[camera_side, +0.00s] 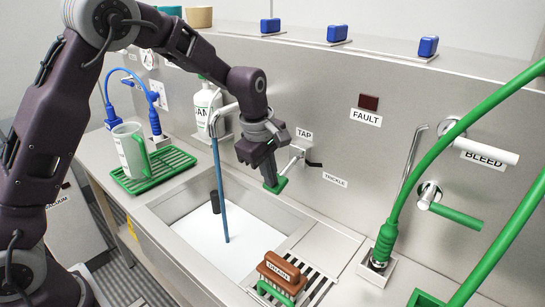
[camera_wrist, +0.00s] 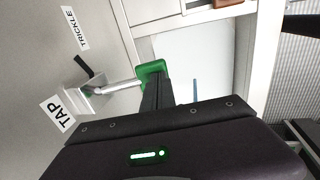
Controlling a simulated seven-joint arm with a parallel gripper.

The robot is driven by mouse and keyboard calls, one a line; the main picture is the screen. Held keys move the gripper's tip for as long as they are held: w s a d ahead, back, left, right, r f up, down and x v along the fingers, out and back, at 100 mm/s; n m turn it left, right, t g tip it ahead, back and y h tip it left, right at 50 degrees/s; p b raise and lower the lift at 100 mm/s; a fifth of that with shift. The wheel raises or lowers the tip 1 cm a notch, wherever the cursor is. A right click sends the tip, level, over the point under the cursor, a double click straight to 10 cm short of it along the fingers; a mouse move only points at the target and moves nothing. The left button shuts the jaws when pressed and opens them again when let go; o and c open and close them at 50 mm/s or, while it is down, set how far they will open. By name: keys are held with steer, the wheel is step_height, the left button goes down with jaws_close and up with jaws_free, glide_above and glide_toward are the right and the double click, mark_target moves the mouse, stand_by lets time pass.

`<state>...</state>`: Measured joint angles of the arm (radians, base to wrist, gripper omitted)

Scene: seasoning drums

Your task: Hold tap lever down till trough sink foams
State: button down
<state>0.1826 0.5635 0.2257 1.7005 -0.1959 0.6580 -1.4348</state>
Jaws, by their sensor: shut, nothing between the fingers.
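The tap lever is a silver bar with a green end pad (camera_side: 276,187), below the TAP label (camera_side: 304,134). The pad also shows in the wrist view (camera_wrist: 153,68). My gripper (camera_side: 268,178) is shut and empty, pointing down, its fingertips at the pad, apparently touching it from above. In the wrist view the dark fingers (camera_wrist: 157,92) overlap the pad's lower edge. A blue stream (camera_side: 219,180) runs from the spout into the trough sink (camera_side: 288,214). The sink's bottom is an even white; I cannot tell whether this is foam. A dark standpipe (camera_side: 214,202) rises from it.
A brown-topped brush (camera_side: 281,272) sits on the drain slats at the sink's near right. A green hose (camera_side: 408,190) arches at right. A jug (camera_side: 129,150) stands on a green rack at left. The FAULT lamp (camera_side: 369,102) looks dark. A black trickle lever (camera_side: 314,164) is beside the tap.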

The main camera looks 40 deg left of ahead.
steer(key=shift+s+f, duration=0.2)
steer(key=shift+f, duration=0.15)
stand_by(0.3)
steer(key=s+v, duration=0.2)
steer(key=v, duration=1.2)
steer(key=shift+s, duration=0.15)
steer(key=s+a+m+t, duration=0.1)
steer(key=s+m+t, duration=0.1)
steer(key=s+m, duration=1.6)
steer(key=s, duration=0.8)
steer(key=shift+a+t, duration=0.15)
steer(key=shift+t, duration=0.25)
steer(key=shift+w, duration=0.1)
